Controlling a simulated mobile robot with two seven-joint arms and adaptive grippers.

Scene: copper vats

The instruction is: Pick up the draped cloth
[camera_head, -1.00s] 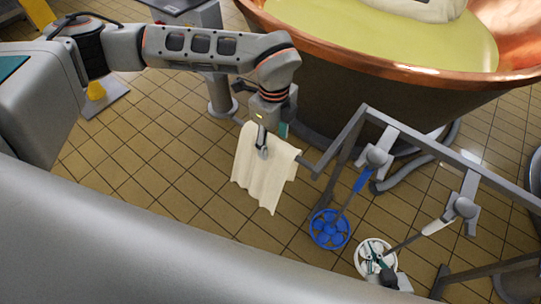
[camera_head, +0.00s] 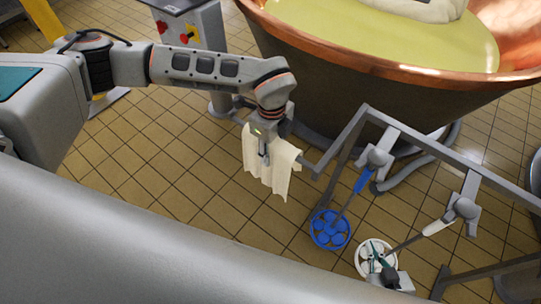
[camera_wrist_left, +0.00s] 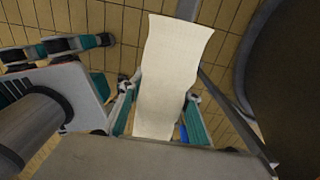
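The cream cloth (camera_head: 282,180) hangs in vertical folds at the end of a grey metal rail; its lower part hangs above the tiled floor. It also shows in the left wrist view (camera_wrist_left: 172,70) as a pale strip. My left gripper (camera_head: 264,156) is at the cloth's upper part, with one finger seen in front of it. In the left wrist view my left gripper (camera_wrist_left: 158,118) has its teal-padded fingers apart, one on each side of the cloth.
The grey rail (camera_head: 440,153) runs to the right, with a blue tool (camera_head: 330,230) and a white tool (camera_head: 367,246) hanging from it. A large copper vat (camera_head: 370,105) stands behind. A control box (camera_head: 188,28) stands at back left. Open tiled floor lies left of the cloth.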

